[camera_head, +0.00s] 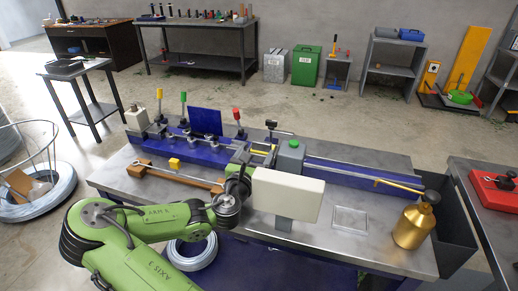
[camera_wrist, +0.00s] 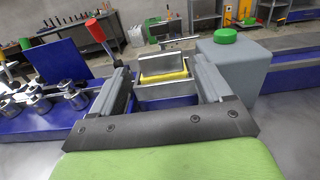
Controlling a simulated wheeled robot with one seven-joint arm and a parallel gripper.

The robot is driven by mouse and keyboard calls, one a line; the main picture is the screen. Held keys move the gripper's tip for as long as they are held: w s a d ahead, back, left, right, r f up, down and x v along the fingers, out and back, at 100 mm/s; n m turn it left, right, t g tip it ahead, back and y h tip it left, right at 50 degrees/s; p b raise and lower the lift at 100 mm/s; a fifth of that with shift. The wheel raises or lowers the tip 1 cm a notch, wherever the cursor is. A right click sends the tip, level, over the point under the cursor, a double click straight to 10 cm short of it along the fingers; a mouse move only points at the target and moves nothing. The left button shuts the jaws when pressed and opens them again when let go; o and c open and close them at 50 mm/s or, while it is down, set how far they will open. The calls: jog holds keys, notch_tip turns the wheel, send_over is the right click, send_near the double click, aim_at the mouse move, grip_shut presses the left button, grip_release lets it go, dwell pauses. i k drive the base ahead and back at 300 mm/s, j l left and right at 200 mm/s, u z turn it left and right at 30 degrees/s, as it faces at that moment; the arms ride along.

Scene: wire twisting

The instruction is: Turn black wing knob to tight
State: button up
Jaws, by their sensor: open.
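A dark knob (camera_head: 271,125) stands upright above the blue machine at the middle of the bench in the head view. I take it for the black wing knob, though it is small. In the wrist view a dark winged bar (camera_wrist: 178,43) shows beyond my fingers, probably the same part. My gripper (camera_wrist: 160,70) is open and empty, its two fingers apart and pointing towards the machine. A yellow block with metal plates (camera_wrist: 163,75) shows between the fingers. The gripper appears short of the knob, with no contact visible.
A grey block with a green cap (camera_head: 290,150) stands just right of the gripper. A red-handled lever (camera_wrist: 97,32) stands close by the left finger.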

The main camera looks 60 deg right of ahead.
aim_at(271, 125)
jog(key=i+j, duration=0.15)
jog(key=j, duration=0.2)
jog(key=i+j, duration=0.35)
jog(key=j, duration=0.3)
